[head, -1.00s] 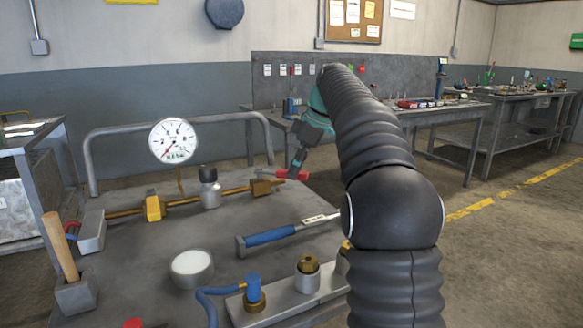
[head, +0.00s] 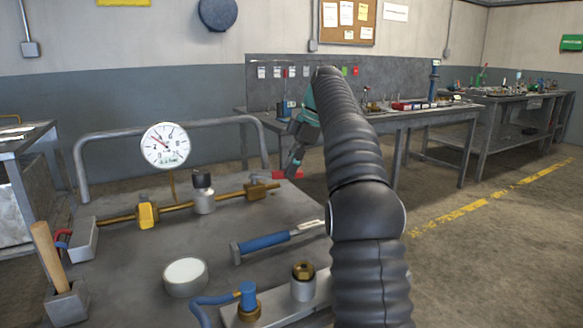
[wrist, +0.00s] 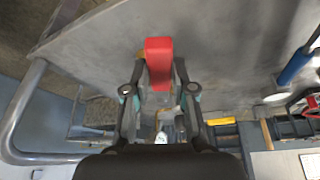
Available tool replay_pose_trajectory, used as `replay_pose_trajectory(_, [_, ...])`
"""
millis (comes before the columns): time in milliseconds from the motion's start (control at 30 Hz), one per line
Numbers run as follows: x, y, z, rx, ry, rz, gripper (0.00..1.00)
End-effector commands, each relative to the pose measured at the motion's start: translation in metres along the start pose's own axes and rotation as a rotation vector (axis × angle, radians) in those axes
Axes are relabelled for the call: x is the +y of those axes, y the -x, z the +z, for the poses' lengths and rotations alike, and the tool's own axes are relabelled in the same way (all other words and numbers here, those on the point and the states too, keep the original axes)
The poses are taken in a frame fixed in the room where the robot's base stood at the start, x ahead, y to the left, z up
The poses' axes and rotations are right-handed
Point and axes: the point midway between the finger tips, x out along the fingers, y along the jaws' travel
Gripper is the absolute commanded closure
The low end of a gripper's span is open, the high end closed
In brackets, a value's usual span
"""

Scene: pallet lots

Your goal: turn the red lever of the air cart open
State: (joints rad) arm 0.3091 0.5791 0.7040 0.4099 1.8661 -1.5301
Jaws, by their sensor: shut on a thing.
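The red lever (head: 294,175) sits at the far right end of the brass pipe on the air cart (head: 218,238). My gripper (head: 293,166) reaches down to it from above and is shut on it. In the wrist view the red lever (wrist: 158,52) stands between the two fingers of my gripper (wrist: 159,75), its end sticking out past them. The round white gauge (head: 165,146) stands over the pipe, its needle pointing to the upper left. My fingers hide part of the lever in the head view.
A yellow valve piece (head: 147,211) and a dark-topped fitting (head: 203,193) sit along the pipe. A blue-handled hammer (head: 270,241), a white-topped round tin (head: 185,277) and a wooden handle (head: 45,250) are nearer. A metal rail (head: 82,170) borders the cart's back.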

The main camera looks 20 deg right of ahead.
Motion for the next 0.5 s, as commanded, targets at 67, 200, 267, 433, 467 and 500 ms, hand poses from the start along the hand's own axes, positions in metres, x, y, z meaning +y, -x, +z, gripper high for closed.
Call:
replay_pose_trajectory(67, [0.0000, -0.0003, -0.0007, 0.000, 0.001, 0.000, 1.00])
replay_pose_trajectory(200, [0.0000, -0.0004, -0.0008, 0.001, 0.001, 0.000, 0.65])
replay_pose_trajectory(267, [0.0000, -0.0003, -0.0008, 0.001, 0.000, 0.000, 0.50])
replay_pose_trajectory(433, [0.0000, -0.0002, -0.0005, 0.000, 0.000, 0.000, 0.50])
replay_pose_trajectory(467, [0.0000, -0.0002, -0.0004, 0.000, 0.000, 0.000, 0.50])
replay_pose_trajectory(500, [0.0000, -0.0002, -0.0004, 0.000, 0.000, 0.000, 0.50])
